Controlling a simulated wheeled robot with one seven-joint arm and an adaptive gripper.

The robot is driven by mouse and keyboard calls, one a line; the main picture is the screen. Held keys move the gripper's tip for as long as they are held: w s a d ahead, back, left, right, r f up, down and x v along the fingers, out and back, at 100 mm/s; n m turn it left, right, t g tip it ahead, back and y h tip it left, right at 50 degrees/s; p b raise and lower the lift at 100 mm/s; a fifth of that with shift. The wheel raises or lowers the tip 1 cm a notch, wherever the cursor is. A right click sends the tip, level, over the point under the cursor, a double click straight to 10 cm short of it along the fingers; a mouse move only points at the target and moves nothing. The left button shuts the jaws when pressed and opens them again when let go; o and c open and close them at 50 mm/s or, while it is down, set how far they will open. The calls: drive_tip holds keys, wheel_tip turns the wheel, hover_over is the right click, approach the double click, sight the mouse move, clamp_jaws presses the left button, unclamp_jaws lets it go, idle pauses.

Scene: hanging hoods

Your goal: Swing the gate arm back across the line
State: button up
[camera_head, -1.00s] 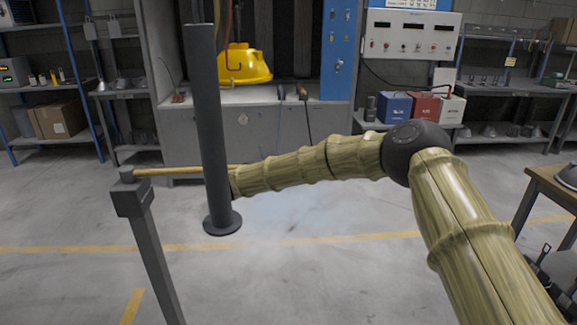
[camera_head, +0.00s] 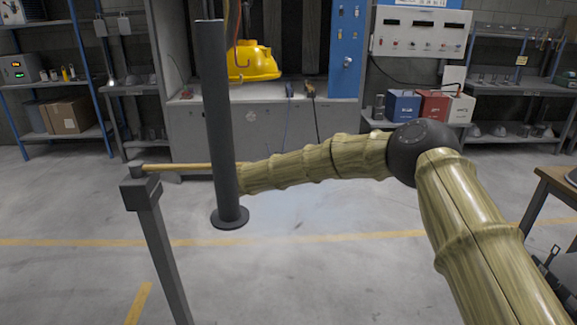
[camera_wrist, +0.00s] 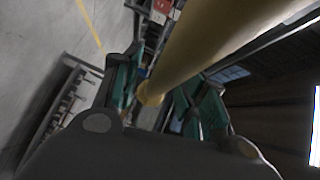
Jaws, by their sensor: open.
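The gate arm (camera_head: 180,166) is a thin yellow rod running right from the top of a grey gate post (camera_head: 142,193). It passes behind a dark upright pole, and its right part is hidden there. My gripper is hidden behind that pole in the head view, where my forearm comes in from the right. In the wrist view my gripper (camera_wrist: 162,95) is open, with green-padded fingers on either side of the yellow rod (camera_wrist: 215,42). The rod runs from the upper right down to a knob-like end between the fingers. I cannot tell whether a finger touches it.
Behind are a grey bench (camera_head: 250,125) with a yellow hood (camera_head: 252,65) and shelves. A table (camera_head: 550,185) is at the right. Floor with a yellow line (camera_head: 330,238) is open between.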

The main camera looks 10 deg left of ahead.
drive_tip(key=v, duration=1.1)
drive_tip(key=shift+s+a, duration=0.2)
drive_tip(key=shift+s, duration=0.1)
